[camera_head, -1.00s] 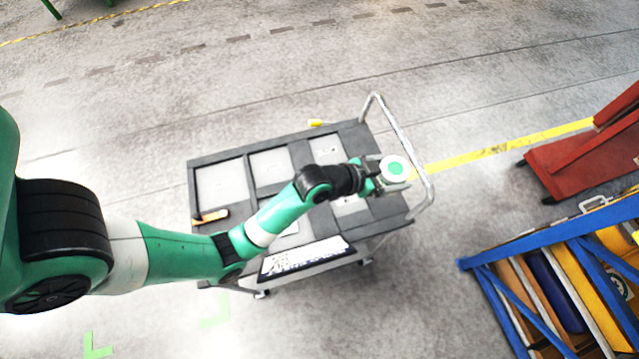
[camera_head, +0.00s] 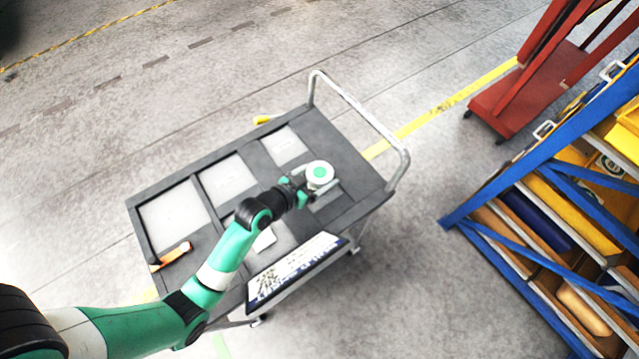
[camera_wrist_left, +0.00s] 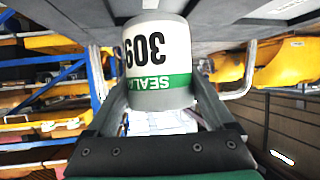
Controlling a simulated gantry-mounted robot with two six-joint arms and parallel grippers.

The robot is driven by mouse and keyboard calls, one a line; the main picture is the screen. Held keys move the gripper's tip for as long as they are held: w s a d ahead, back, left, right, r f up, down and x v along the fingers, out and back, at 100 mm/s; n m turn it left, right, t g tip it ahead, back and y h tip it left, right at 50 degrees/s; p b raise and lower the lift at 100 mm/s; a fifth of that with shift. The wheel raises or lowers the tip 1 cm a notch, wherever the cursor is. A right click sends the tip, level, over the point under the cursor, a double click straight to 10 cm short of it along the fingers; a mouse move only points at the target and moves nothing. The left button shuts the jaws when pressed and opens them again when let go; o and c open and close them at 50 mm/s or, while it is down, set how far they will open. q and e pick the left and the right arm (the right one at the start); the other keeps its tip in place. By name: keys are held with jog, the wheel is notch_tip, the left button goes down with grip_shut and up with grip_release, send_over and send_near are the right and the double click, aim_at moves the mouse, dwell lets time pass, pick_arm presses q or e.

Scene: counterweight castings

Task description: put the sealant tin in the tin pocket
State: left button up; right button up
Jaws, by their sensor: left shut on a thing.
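The sealant tin (camera_head: 320,174) is a pale round can with a green disc on its top. In the left wrist view the tin (camera_wrist_left: 158,60) shows a white label with "309" and a green band, upside down. My left gripper (camera_head: 304,185) is shut on it, one finger on each side. The tin appears over the right part of the grey cart (camera_head: 352,168), in front of a light pocket (camera_head: 328,199) that it and the gripper partly hide. I cannot tell its height above the cart. My right gripper is out of view.
Other light pockets lie at the cart's left (camera_head: 175,217), middle (camera_head: 228,178) and back (camera_head: 285,146). An orange-handled item (camera_head: 172,256) lies at the left. The cart's metal handle (camera_head: 362,115) rises beside the tin. A blue rack (camera_head: 545,160) and red trolley (camera_head: 500,105) stand right.

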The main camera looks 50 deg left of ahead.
pick_arm(q)
notch_tip(320, 180, down, 4)
jog(key=shift+r+b, duration=0.15)
jog(key=shift+b, duration=0.6)
jog(key=shift+r, duration=0.1)
jog(key=shift+f, duration=0.25)
jog(key=o, duration=1.4)
jog(key=shift+r, duration=0.1)
